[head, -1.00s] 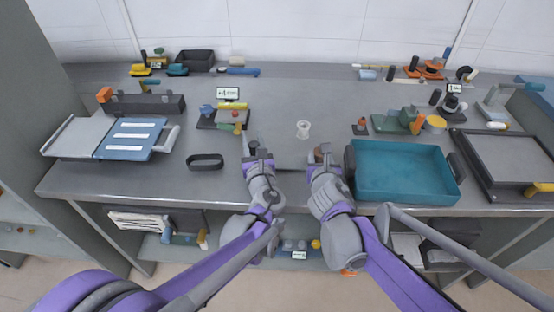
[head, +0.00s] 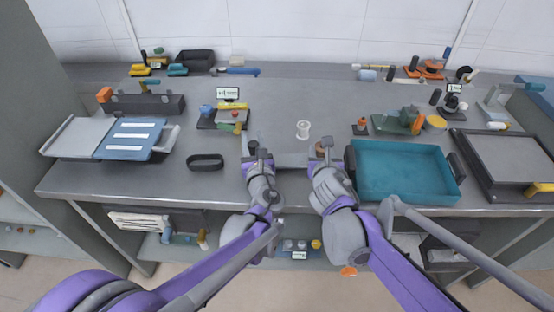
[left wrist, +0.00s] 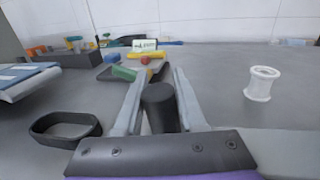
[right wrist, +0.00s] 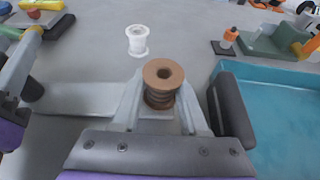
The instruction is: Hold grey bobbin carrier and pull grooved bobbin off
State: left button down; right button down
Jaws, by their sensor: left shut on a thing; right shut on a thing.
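The grey bobbin carrier (head: 291,160) shows as a flat grey bar between my two grippers near the bench's front edge. It also shows in the right wrist view (right wrist: 75,98). My left gripper (head: 254,150) is shut on a dark upright post (left wrist: 160,106) at the carrier's left end. My right gripper (head: 322,152) is shut on the brown grooved bobbin (right wrist: 162,82), which stands upright with its holed top flange showing. My fingers hide the bobbin's lower part; I cannot tell whether it still touches the carrier.
A white spool (head: 303,130) stands just behind the carrier. A teal tray (head: 405,198) with a dark handle sits close to the right of my right gripper. A black oval ring (head: 206,162) lies to the left. The bench behind the white spool is clear.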

pick_arm(q)
jog(key=shift+a, duration=0.15)
pick_arm(e)
jog(key=shift+d+r, duration=0.2)
jog(key=shift+r, duration=1.35)
jog(key=shift+a+r, duration=0.15)
jog(key=shift+r, duration=0.5)
jog(key=shift+r, duration=0.1)
jog(key=shift+r, duration=1.4)
jog(key=s+d+r, duration=0.1)
jog(key=d+r, duration=0.3)
jog(key=d, duration=0.2)
jog(key=shift+d, duration=0.4)
